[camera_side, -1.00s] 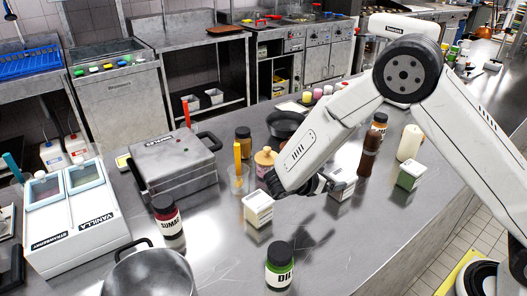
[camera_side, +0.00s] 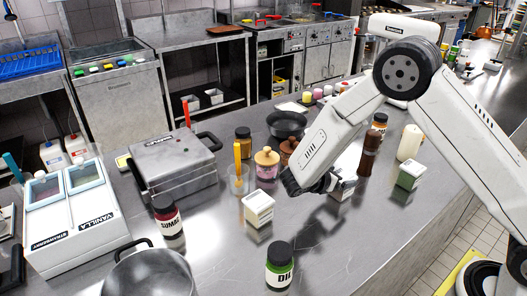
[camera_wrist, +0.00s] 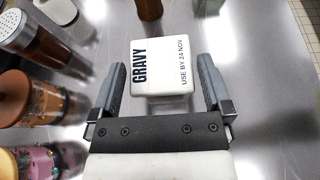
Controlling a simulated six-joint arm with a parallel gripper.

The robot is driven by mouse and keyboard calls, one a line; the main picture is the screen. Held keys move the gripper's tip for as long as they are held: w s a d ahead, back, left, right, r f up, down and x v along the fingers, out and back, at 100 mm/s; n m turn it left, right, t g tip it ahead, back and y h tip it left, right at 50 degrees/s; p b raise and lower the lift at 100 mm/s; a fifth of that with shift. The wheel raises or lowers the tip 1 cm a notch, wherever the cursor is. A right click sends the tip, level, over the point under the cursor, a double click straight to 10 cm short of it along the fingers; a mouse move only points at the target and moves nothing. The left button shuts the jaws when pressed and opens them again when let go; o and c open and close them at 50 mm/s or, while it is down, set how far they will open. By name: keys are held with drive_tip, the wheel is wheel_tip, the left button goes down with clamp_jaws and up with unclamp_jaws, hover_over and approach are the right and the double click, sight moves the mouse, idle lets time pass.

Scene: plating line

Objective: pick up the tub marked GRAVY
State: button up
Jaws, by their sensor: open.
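The white GRAVY tub (camera_wrist: 161,68), with black print and "USE BY 24 NOV", sits on the steel counter in the wrist view. My gripper (camera_wrist: 162,75) is open, with one finger on each side of the tub in the picture and a gap showing at both sides. How far the fingers are above the tub is unclear. In the side view, my gripper (camera_side: 328,184) hangs over the counter beside a white tub (camera_side: 342,190), which is partly hidden by it and whose label I cannot read there.
A dark brown bottle (camera_side: 368,152) stands close behind. Another white tub (camera_side: 258,209) stands nearer the sumac jar (camera_side: 167,217).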

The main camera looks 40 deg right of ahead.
sight(343, 176)
drive_tip(key=shift+x, duration=1.5)
drive_tip(key=shift+c, duration=0.2)
drive_tip(key=c, duration=1.1)
